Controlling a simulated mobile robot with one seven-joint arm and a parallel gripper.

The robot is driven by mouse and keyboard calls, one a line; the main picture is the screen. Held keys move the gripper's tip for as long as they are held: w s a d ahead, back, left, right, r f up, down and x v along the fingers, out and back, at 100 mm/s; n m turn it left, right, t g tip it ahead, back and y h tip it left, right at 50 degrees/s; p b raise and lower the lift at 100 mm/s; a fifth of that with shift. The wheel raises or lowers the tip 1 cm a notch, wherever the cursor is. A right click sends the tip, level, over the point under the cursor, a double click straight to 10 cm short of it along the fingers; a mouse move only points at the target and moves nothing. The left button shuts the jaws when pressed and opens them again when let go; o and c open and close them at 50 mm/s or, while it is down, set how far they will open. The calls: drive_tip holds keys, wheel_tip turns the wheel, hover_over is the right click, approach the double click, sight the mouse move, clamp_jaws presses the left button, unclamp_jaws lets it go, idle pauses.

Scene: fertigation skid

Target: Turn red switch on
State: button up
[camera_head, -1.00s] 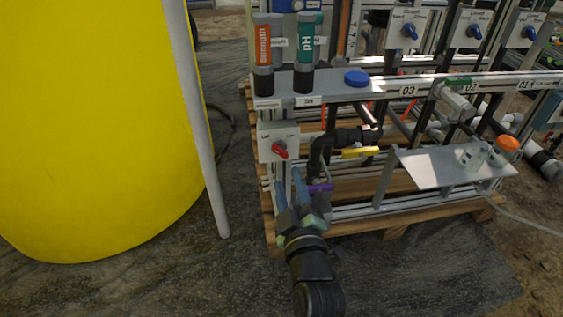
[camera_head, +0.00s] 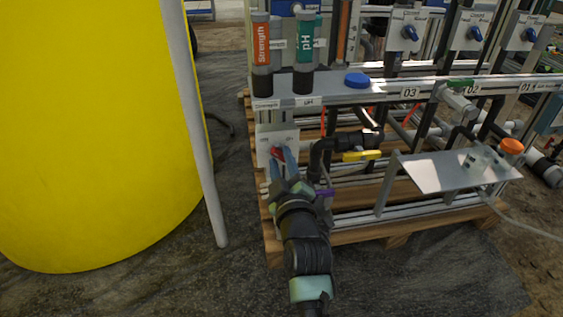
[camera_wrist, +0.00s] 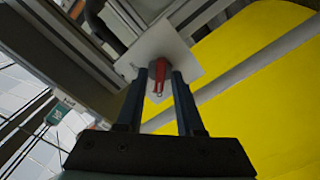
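The red switch (camera_head: 277,152) is a small red knob on a pale square plate (camera_head: 265,140) at the skid's left front post. It also shows in the wrist view, where the red knob (camera_wrist: 159,77) stands out from the white plate (camera_wrist: 186,60). My gripper (camera_head: 282,163) is right in front of it in the head view and partly covers it. In the wrist view my two blue-grey fingers (camera_wrist: 155,85) are apart, with the knob showing between their tips. I cannot tell whether either finger touches it. The plate's lettering is too small to read.
A large yellow tank (camera_head: 90,130) and a pale upright pipe (camera_head: 200,130) stand left of the skid. Strength (camera_head: 262,50) and pH (camera_head: 304,55) probes stand above the switch. A yellow-handled valve (camera_head: 360,156) and a purple handle (camera_head: 325,192) are to its right.

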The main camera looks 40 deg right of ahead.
clamp_jaws()
drive_tip(key=shift+m, duration=0.3)
drive_tip(key=m+p, duration=0.1)
drive_tip(key=m, duration=0.1)
drive_tip(key=shift+m+p, duration=0.4)
drive_tip(key=m+p, duration=0.1)
drive_tip(key=m, duration=0.2)
drive_tip(key=shift+m, duration=0.3)
drive_tip(key=m+p, duration=0.1)
drive_tip(key=m, duration=0.4)
drive_tip(key=shift+p, duration=0.35)
drive_tip(key=m+p, duration=0.1)
drive_tip(key=m, duration=0.4)
drive_tip(key=shift+m, duration=0.4)
drive_tip(key=shift+f, duration=0.1)
drive_tip(key=shift+o, duration=1.1)
unclamp_jaws()
